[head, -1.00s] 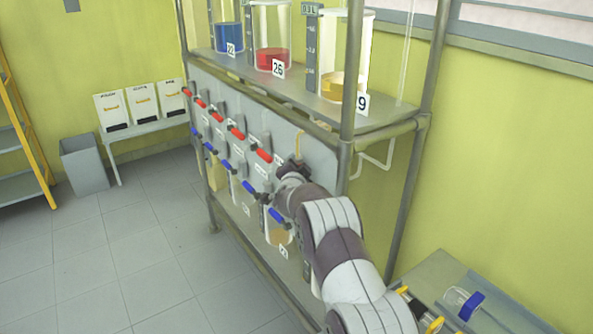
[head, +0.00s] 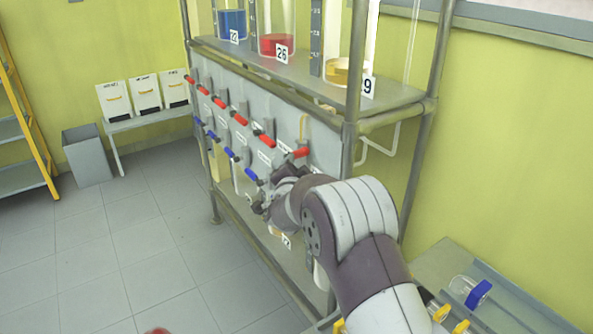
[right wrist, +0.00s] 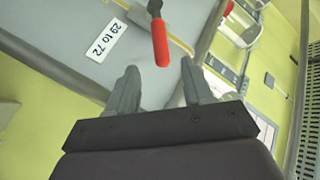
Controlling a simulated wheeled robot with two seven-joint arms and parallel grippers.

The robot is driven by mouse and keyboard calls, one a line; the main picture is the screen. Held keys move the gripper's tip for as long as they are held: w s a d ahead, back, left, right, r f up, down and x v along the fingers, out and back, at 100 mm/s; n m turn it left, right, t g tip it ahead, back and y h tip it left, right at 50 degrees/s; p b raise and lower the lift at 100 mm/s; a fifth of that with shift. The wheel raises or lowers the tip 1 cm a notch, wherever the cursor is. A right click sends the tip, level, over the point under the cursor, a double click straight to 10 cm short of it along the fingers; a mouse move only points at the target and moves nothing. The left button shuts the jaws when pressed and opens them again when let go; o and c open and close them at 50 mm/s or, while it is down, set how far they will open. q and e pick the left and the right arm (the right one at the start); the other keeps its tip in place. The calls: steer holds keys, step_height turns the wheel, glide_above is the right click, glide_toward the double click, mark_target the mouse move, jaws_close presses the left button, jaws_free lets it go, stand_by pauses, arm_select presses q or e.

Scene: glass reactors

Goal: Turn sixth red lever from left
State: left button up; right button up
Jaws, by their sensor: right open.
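A row of red levers runs along the grey panel in the head view. The sixth red lever from the left (head: 300,153) is nearest. Its handle slopes slightly up to the right, while the fifth red lever (head: 266,140) slopes down to the right. My right gripper (head: 262,203) is at the panel, below the sixth lever and apart from it; its fingertips are hard to make out there. In the right wrist view, my open right gripper (right wrist: 160,76) has a red lever handle (right wrist: 160,42) ahead, its end near the gap between the fingers. My left gripper is not in view.
Blue levers (head: 232,154) line the panel below the red ones. Glass vessels with coloured liquid stand on the shelf above (head: 300,77). A metal frame post (head: 352,120) rises beside my right arm. A label (right wrist: 102,40) reads "29 to 72".

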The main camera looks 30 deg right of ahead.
step_height(320, 180, down, 7)
steer(key=b, duration=0.4)
steer(key=shift+f, duration=0.15)
jaws_close()
step_height(320, 180, down, 17)
steer(key=w+d+m+t+h+b, duration=0.2)
steer(key=m+h+b, duration=0.3)
steer(key=b, duration=0.7)
steer(key=s+a+r+m+t+h, duration=0.1)
steer(key=s+r+m+t+h, duration=0.15)
steer(key=r+m, duration=0.35)
steer(key=s+a+r+m+t+h, duration=0.1)
steer(key=r+m+h, duration=0.25)
steer(key=m, duration=0.45)
steer(key=w+d+r+y+p, duration=0.1)
steer(key=w+d+r+p, duration=0.1)
steer(key=w+d+r, duration=0.2)
steer(key=shift+w+d+r+y+p, duration=0.35)
steer(key=shift+w+r, duration=1.45)
steer(key=shift+r, duration=1.05)
